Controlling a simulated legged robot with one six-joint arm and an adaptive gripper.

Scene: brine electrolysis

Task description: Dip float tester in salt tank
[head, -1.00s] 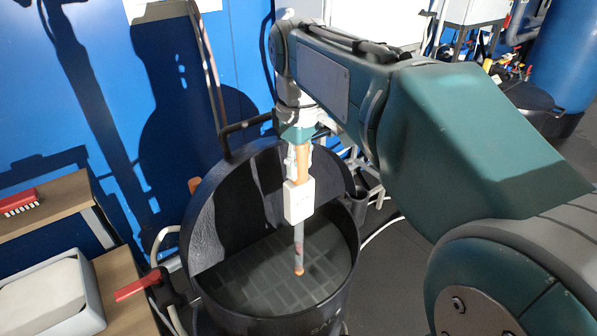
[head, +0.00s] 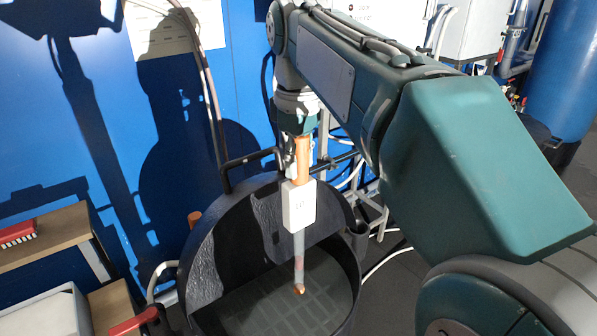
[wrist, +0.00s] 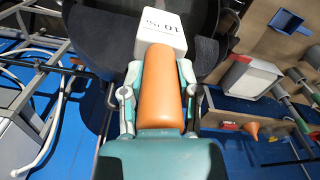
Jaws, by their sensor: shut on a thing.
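The float tester (head: 299,208) hangs upright from my gripper (head: 298,145). It has an orange handle, a white box and a grey stem with an orange tip.
A raised black lid or wall with a bar handle (head: 250,158) stands at the tank's back. A wooden shelf (head: 45,235) and a red-handled valve (head: 135,320) are at the left. A blue wall is behind, and a blue cylinder (head: 560,75) stands at the far right.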

